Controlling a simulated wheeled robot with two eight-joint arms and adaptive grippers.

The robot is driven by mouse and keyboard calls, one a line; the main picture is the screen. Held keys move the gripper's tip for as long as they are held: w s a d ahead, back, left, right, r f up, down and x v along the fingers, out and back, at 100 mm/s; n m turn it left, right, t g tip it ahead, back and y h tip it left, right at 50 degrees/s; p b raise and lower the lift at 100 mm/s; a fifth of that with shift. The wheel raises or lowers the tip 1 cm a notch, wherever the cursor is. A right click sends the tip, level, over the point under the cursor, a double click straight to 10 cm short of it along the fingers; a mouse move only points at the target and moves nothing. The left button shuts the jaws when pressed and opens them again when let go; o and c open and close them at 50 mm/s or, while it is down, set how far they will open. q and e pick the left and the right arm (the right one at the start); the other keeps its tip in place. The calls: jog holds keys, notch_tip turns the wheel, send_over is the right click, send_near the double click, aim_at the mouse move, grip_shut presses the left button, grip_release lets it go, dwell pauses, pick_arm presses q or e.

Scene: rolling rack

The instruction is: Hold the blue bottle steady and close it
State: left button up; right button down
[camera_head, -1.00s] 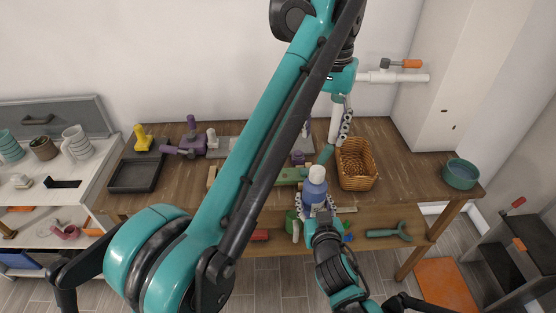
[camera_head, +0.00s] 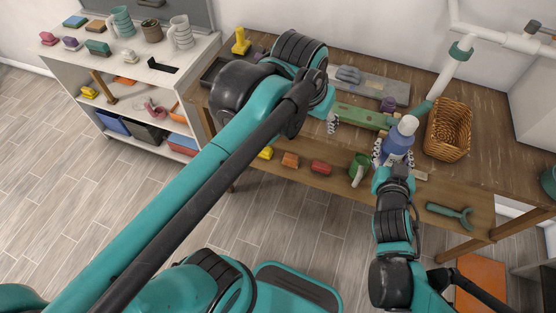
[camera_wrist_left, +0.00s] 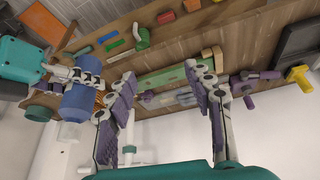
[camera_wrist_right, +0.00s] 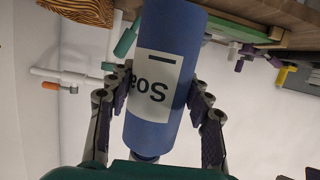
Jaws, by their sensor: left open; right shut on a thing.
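The blue bottle (camera_head: 397,146) is held upright at the front of the wooden bench, left of the basket. It has a whitish top (camera_head: 407,124); I cannot tell whether that is a seated cap. My right gripper (camera_head: 392,157) is shut around the bottle. In the right wrist view the bottle (camera_wrist_right: 163,60) appears upside down with a white label, between the right fingers (camera_wrist_right: 155,88). My left gripper (camera_head: 332,125) is left of the bottle, apart from it. In the left wrist view its fingers (camera_wrist_left: 160,72) are wide open and empty; the bottle (camera_wrist_left: 78,102) is off to the left.
A wicker basket (camera_head: 449,128) stands close right of the bottle. A green bar (camera_head: 362,117), a grey plate (camera_head: 378,90) and a purple piece (camera_head: 388,104) lie behind it. A white shelf unit (camera_head: 150,70) stands at left.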

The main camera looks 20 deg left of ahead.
pick_arm(q)
jog(key=s+a+f+t, duration=0.1)
jog(key=s+a+f, duration=0.2)
jog(key=f, duration=0.3)
jog(key=s+a+f+n+t, duration=0.1)
jog(key=s+a+f, duration=0.2)
jog(key=s+f, duration=0.1)
jog(key=shift+s+f+y, duration=0.15)
jog(key=shift+f+y, duration=0.25)
jog(key=shift+f, duration=0.5)
